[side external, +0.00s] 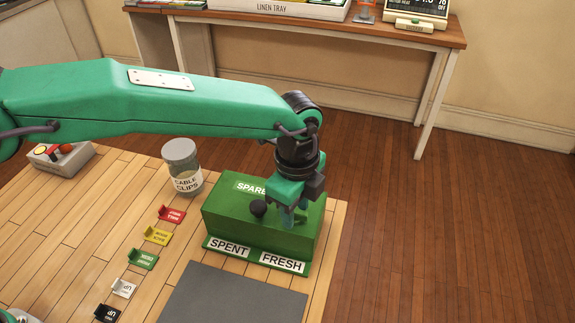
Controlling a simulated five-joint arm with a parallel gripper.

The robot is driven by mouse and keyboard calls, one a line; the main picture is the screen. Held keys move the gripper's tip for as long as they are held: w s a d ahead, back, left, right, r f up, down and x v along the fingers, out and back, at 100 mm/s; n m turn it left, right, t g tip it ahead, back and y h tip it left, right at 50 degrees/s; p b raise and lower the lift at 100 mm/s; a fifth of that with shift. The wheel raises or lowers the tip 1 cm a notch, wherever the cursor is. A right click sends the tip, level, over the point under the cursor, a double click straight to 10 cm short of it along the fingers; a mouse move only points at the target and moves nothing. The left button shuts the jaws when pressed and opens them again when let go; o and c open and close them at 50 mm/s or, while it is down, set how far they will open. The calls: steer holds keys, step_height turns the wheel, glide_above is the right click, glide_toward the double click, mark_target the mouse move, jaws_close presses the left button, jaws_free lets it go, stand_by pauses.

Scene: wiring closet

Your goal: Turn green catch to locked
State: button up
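A small green angled piece (143,259) lies on the wooden table, in a slanting row with similar red, yellow, white and black pieces. Its small lettering is too small to read surely. A green box (235,222) stands to its right, with a "SPARE..." label partly hidden by my arm and "SPENT" and "FRESH" labels at its front foot. No "locked" marking is readable.
A jar labelled "CABLE CLIPS" (183,167) stands behind the row. A grey mat (232,296) lies in front of the box. The table's right edge is close to the green box.

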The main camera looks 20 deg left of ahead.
steer(key=shift+r, duration=3)
steer(key=shift+r, duration=0.1)
steer(key=shift+r, duration=3.85)
steer(key=s+a+r+n+t+h, duration=0.1)
steer(key=a+r+n, duration=0.35)
steer(key=a, duration=0.75)
steer(key=s+a+r+n+t, duration=0.1)
steer(key=a+r+n, duration=0.35)
steer(key=a, duration=0.75)
steer(key=s+a+f+n+t, duration=0.1)
steer(key=s+a+f+n, duration=0.1)
steer(key=s+a+n, duration=0.2)
steer(key=s+a+f+n+t, duration=0.1)
steer(key=s+a+f+n, duration=0.2)
steer(key=s+a, duration=0.3)
steer(key=s+a+f+n+t+y, duration=0.1)
steer(key=s+a+f+n, duration=0.2)
steer(key=s+a+n, duration=0.2)
steer(key=shift+s+a+f+t, duration=0.2)
steer(key=shift+a+f+t, duration=0.1)
steer(key=shift+a, duration=0.7)
